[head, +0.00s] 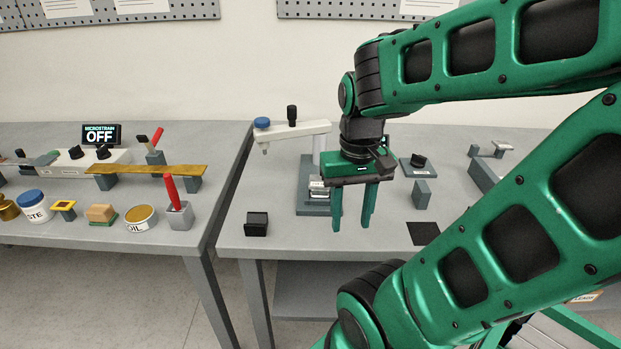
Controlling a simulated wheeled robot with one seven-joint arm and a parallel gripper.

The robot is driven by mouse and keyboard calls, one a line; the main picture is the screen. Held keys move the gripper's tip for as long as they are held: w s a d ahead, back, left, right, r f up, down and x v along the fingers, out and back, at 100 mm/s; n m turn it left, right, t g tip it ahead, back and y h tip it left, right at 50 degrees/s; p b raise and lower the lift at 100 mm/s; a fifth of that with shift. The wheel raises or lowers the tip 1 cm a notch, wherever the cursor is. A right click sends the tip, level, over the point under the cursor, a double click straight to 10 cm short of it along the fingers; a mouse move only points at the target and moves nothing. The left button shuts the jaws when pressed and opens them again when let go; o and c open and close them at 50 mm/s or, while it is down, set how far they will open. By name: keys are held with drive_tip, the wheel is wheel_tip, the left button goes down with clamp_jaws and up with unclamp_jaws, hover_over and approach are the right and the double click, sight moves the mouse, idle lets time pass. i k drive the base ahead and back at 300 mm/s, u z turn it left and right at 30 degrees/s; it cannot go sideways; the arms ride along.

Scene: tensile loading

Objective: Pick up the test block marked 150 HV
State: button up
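My gripper (351,228) hangs fingers down over the right bench, in front of the hardness tester (309,180). Its two green fingers are apart, with nothing seen between them. I cannot read a 150 HV mark on any block. A small silver block or stack (318,188) sits on the tester's base, just left of the fingers and partly hidden by the left one. A plain grey block (421,193) stands on the bench to the right of my gripper.
A small black block (256,223) stands near the bench's front left edge. A flat black square (423,233) lies at the front right. A gap separates the benches.

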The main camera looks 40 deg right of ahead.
sight(316, 182)
drive_tip(key=z, duration=0.3)
drive_tip(key=k, duration=0.65)
drive_tip(key=z, duration=0.5)
drive_tip(key=k, duration=0.65)
drive_tip(key=z, duration=0.8)
drive_tip(key=i, duration=1.2)
drive_tip(key=u, duration=0.3)
